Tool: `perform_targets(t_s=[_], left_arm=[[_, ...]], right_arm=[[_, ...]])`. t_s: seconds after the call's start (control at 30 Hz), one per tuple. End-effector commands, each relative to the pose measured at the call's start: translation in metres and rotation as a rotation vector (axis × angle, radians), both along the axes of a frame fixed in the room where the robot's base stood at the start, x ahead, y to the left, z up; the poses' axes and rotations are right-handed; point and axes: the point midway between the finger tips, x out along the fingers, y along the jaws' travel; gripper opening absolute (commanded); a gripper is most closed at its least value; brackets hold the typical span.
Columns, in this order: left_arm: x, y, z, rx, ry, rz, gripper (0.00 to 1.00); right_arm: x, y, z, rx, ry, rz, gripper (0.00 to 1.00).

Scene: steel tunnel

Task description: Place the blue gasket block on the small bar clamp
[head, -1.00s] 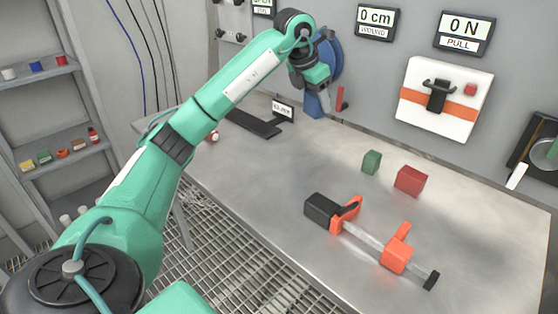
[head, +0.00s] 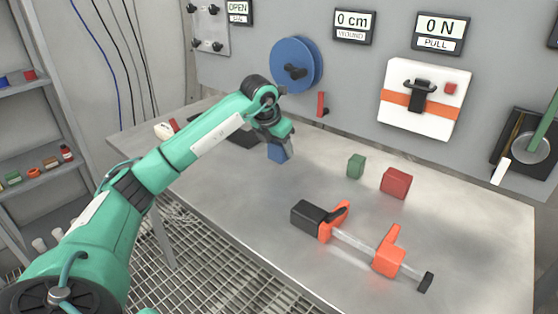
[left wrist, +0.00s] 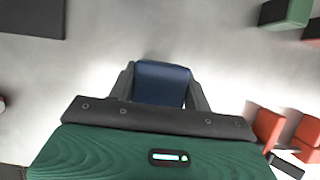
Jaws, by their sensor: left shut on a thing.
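The blue gasket block (head: 277,153) is held in my left gripper (head: 280,148), above the steel table. In the left wrist view the blue block (left wrist: 160,82) sits between the two dark fingers (left wrist: 160,90). The small bar clamp (head: 355,242) lies on the table to the right of and nearer than the gripper. It has a black handle end, orange jaws and a grey bar. Part of the clamp's orange (left wrist: 268,124) shows at the right of the left wrist view, apart from the block. My right gripper is not in view.
A green block (head: 356,166) and a red block (head: 395,183) stand on the table behind the clamp. A blue reel (head: 295,64) and a white panel with an orange band (head: 420,98) are on the wall. The table (head: 230,200) between gripper and clamp is clear.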

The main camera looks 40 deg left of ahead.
Motion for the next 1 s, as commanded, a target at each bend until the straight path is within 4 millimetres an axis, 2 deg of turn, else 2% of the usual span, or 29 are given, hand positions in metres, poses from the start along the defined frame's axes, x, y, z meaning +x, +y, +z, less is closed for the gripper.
perform_targets(t_s=[0.17, 0.4, 0.77, 0.8, 0.9, 1.0], left_arm=[[0.0, 0.0, -0.011, -0.001, -0.001, -0.001, 0.25], [0.0, 0.0, -0.045, 0.0, 0.001, -0.001, 0.25], [0.0, 0.0, -0.05, 0.0, -0.001, -0.001, 0.25], [0.0, 0.0, -0.05, 0.0, -0.001, -0.001, 0.52], [0.0, 0.0, -0.05, 0.0, -0.001, -0.001, 0.71], [0.0, 0.0, -0.049, -0.001, -0.001, -0.001, 0.72]], right_arm=[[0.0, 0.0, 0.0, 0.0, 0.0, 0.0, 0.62], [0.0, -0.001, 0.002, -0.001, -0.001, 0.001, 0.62], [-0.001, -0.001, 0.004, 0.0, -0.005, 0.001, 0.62], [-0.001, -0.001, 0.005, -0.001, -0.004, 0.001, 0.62], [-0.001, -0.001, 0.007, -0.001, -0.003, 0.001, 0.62], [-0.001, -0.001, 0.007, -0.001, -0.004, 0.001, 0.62]])
